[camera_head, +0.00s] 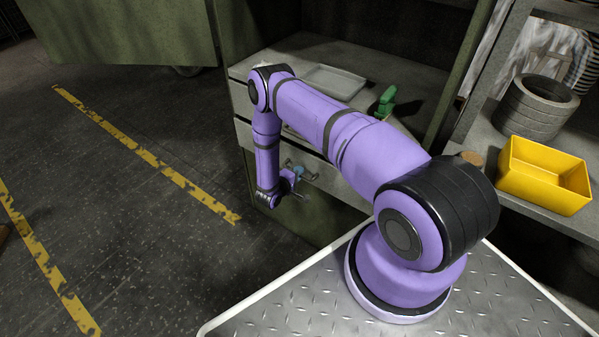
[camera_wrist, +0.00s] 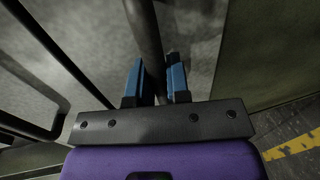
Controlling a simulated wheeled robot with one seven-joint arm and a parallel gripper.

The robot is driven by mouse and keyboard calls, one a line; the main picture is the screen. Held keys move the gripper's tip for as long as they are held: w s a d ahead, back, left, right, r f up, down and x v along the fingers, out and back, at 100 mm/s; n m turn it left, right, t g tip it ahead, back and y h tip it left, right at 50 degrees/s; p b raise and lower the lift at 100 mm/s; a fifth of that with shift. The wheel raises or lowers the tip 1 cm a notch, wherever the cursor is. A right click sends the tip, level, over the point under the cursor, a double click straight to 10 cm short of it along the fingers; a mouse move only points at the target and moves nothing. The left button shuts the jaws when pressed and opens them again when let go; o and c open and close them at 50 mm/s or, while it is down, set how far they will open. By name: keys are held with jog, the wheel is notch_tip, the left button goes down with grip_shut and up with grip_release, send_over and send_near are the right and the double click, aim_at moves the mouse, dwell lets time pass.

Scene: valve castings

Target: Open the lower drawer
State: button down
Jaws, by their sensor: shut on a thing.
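The lower drawer (camera_head: 342,188) is a pale grey front in the green cabinet, partly covered by my arm in the head view. I cannot tell for sure whether it stands out from the cabinet. My gripper (camera_head: 299,172) is at this front. In the wrist view its blue fingers (camera_wrist: 157,82) are shut on a dark bar handle (camera_wrist: 147,35), one finger on each side. A second bar handle (camera_wrist: 48,75) runs to the left of it in the wrist view, apart from my fingers.
A grey tray (camera_head: 335,81) and a green object (camera_head: 387,101) lie in the cabinet above the drawers. A green cabinet door (camera_head: 125,32) stands open at the left. A yellow bin (camera_head: 543,178) and dark rings (camera_head: 537,106) are on the right shelf.

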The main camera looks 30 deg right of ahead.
jog(key=f+v, duration=0.2)
jog(key=v, duration=1)
jog(key=a+f+v, duration=0.1)
jog(key=f+v, duration=0.2)
jog(key=v, duration=0.9)
jog(key=shift+s+a, duration=0.2)
jog(key=shift+a, duration=0.2)
jog(key=c, duration=1.1)
grip_release()
jog(key=v, duration=1)
jog(key=shift+a, duration=0.35)
jog(key=shift+s, duration=0.1)
